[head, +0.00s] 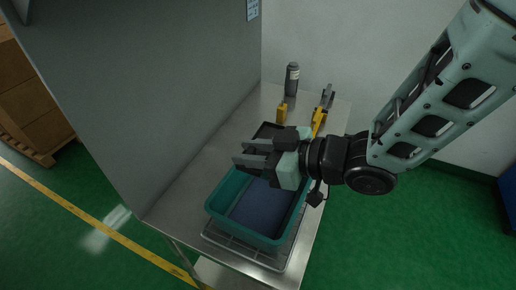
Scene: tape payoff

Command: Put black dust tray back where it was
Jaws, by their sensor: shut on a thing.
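My gripper (243,156) reaches in from the right, above the back part of the teal bin. It is shut on the black dust tray (266,130), which shows as a dark edge just behind the fingers. Most of the tray is hidden by my gripper, so its tilt and its exact gap from the table cannot be told.
The teal bin (222,222) with a blue inside stands on a wire rack (245,253) on the metal table (178,208). A grey canister (291,80), a yellow piece (282,114) and a yellow-handled tool (319,119) are behind. A tall grey panel (150,90) borders the left.

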